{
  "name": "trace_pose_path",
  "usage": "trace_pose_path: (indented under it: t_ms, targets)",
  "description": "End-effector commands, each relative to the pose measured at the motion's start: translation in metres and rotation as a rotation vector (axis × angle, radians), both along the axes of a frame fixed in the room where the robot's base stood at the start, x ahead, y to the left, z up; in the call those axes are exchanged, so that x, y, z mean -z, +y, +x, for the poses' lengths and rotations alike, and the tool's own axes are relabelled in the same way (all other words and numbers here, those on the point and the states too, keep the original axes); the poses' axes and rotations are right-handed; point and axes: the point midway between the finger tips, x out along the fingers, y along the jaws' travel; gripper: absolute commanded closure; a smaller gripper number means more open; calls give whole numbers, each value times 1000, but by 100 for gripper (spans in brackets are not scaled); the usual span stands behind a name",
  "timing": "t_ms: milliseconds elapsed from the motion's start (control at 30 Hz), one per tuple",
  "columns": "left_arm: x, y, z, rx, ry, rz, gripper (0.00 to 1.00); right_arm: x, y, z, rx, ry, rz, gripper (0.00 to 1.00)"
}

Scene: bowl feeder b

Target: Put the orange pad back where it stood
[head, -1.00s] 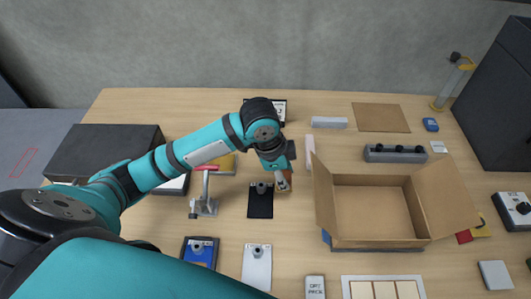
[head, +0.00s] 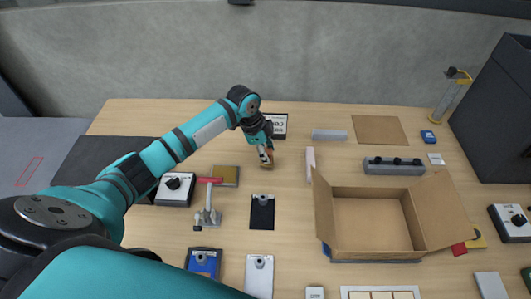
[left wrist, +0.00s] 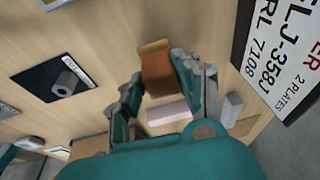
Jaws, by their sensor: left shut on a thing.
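The orange pad (left wrist: 157,75) shows in the left wrist view as a brown-orange block with a yellowish end, between the two fingers of my left gripper (left wrist: 155,88). In the head view my left gripper (head: 266,152) points down behind the black plate (head: 262,214), and the pad (head: 267,166) shows only as a small brown part at the fingertips. The gripper is shut on the pad. I cannot tell whether the pad touches the table. My right gripper is not in view.
A pink bar (head: 310,160) and an open cardboard box (head: 330,237) are to the right. A red-handled clamp (head: 208,216) and a yellowish-brown plate (head: 227,172) are to the left.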

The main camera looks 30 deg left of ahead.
Motion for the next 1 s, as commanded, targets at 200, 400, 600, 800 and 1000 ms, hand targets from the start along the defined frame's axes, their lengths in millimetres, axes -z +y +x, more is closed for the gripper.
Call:
trace_pose_path:
  t_ms: [200,400,600,800,1000]
  targets:
    - [16,0,0,0,-2,-1,100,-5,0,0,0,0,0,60]
    - [17,0,0,-1,-1,-1,100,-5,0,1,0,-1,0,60]
    - [19,0,0,-1,0,0,51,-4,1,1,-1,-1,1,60]
    - [19,0,0,-1,0,0,44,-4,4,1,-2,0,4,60]
    - [14,0,0,-1,-2,0,44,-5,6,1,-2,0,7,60]
